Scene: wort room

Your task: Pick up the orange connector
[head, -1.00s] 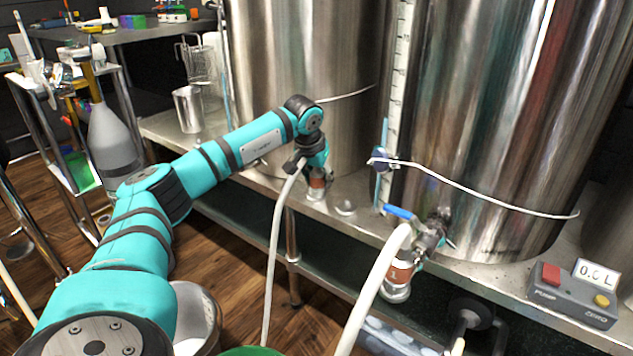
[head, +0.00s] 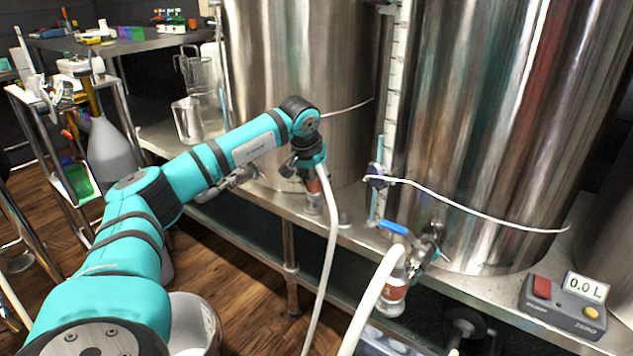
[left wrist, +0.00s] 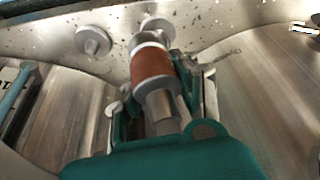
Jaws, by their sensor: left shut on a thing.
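The orange connector (head: 313,194) is a short silver fitting with a brown-orange band, low in front of the left steel tank. It also shows large in the left wrist view (left wrist: 152,66), with metal ends above and below the band. My left gripper (head: 308,171) is above it in the head view and shut on it; the fingers (left wrist: 160,108) flank its lower end in the wrist view. A white hose (head: 331,235) hangs down from beside the gripper. A similar banded connector (head: 396,285) sits below the right tank's valve. My right gripper is not in view.
Two large steel tanks (head: 500,120) stand on a metal bench. A blue-handled valve (head: 394,228) and another white hose (head: 373,300) are to the right. A pump box (head: 562,307) reading 0.0 L is at far right. A white bucket (head: 207,320) stands on the floor.

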